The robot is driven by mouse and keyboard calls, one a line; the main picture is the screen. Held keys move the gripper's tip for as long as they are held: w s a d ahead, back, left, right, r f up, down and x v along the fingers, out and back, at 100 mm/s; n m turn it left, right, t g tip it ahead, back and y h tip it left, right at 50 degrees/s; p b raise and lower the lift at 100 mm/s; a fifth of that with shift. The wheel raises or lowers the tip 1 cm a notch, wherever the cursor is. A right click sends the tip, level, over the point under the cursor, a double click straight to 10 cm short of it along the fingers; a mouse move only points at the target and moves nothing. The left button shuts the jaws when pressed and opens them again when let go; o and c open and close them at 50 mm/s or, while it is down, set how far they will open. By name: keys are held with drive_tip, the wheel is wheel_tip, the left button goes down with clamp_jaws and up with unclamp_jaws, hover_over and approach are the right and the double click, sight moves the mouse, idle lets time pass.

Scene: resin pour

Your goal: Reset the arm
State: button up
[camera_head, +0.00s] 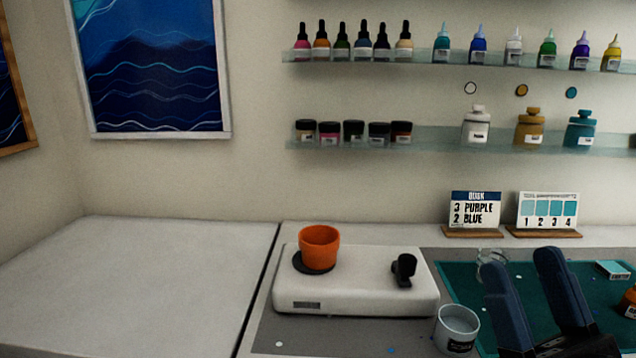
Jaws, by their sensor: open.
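My gripper (522,288) is at the lower right of the head view, with two dark blue fingers standing apart and nothing visible between them. It is in front of the teal mat (465,268). A clear cup (492,264) on the mat is partly hidden behind the left finger. A grey-white cup (457,328) with a dark label stands just left of my gripper, apart from it. The rest of my arm is out of the picture.
A white device (350,292) with an orange cup (319,247) on its dark disc stands left of my gripper. Two cards (475,212) (548,211) stand behind the mat. Glass shelves (420,138) hold bottles and jars. The left counter (150,285) is bare.

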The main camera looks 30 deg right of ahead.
drive_tip(key=s+a+f+g+y, duration=0.2)
drive_tip(key=s+a+f+g, duration=0.1)
drive_tip(key=s+f+g, duration=0.1)
drive_tip(key=s+a+f+n+g+y, duration=0.1)
drive_tip(key=s+a+f+g, duration=0.3)
drive_tip(key=f, duration=0.5)
drive_tip(key=s+a+f+g+y, duration=0.3)
drive_tip(key=s+f+g, duration=0.1)
drive_tip(key=s+f, duration=0.3)
drive_tip(key=shift+s+a+p, duration=0.15)
drive_tip(key=shift+a+p, duration=0.1)
drive_tip(key=shift+p, duration=0.15)
